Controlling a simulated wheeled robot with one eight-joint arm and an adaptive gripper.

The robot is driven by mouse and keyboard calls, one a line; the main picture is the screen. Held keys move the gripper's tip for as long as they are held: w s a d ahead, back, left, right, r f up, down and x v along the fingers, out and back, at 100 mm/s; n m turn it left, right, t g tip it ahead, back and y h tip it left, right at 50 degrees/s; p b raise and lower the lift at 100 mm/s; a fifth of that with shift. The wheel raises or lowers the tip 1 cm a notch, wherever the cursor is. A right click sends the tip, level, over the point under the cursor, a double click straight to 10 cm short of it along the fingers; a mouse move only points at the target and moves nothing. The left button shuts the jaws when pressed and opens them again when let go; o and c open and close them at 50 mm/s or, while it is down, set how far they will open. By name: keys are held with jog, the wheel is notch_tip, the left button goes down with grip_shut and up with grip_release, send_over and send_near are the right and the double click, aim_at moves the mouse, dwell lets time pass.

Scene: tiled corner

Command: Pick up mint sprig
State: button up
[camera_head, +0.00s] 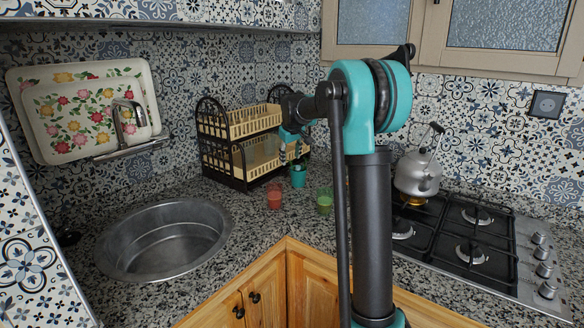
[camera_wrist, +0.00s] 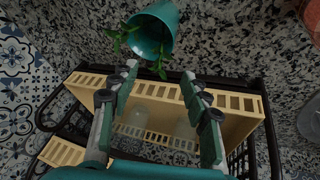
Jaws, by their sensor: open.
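The mint sprig shows as thin green leaves (camera_wrist: 161,67) at the mouth of a teal cup (camera_wrist: 165,15) in the wrist view, with more leaves on the cup's left side. Its stem is hard to make out. In the head view the teal cup (camera_head: 298,178) stands on the counter beside the dish rack. My gripper (camera_wrist: 160,72) is open, its two fingers spread apart, with the cup and leaves just beyond the fingertips. Nothing is clearly held between them. In the head view my gripper (camera_head: 291,140) is small and dark-edged above the cup, partly merging with the rack.
A two-tier dish rack (camera_head: 240,178) stands close behind and left of the cup; its trays (camera_wrist: 235,130) lie under my fingers. A red glass (camera_head: 274,197) and a green glass (camera_head: 324,201) stand in front. The sink (camera_head: 165,276) is left, the stove (camera_head: 450,270) and kettle (camera_head: 417,178) right.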

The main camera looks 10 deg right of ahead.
jog(key=x, duration=0.2)
jog(key=shift+w+f, duration=0.1)
jog(key=shift+f, duration=0.15)
jog(key=c, duration=0.8)
jog(key=shift+r, duration=0.1)
notch_tip(320, 180, up, 20)
